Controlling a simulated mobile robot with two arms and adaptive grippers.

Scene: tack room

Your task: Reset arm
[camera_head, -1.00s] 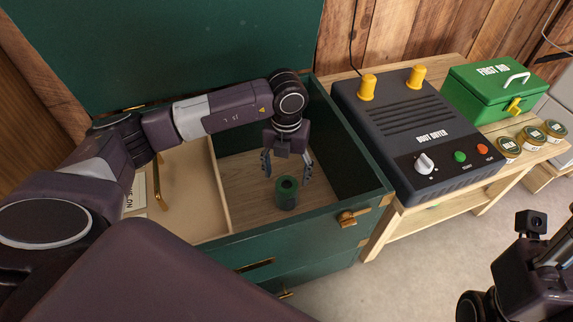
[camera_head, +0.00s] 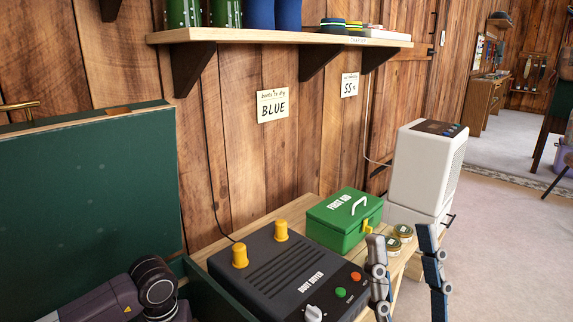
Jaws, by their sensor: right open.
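My right gripper (camera_head: 402,242) stands at the lower right, fingers pointing up and spread apart, with nothing between them. It shows in front of the bench end, near the boot dryer's right side. My left arm (camera_head: 120,297) comes in at the bottom left, by the open green chest (camera_head: 95,190). Its gripper is out of the picture. The chest's inside and the green cylinder are hidden below the frame.
A boot dryer (camera_head: 285,270), green first aid box (camera_head: 344,220) and small tins (camera_head: 403,231) stand on the wooden bench. A white appliance (camera_head: 425,165) is behind. A shelf (camera_head: 280,37) holds boots above.

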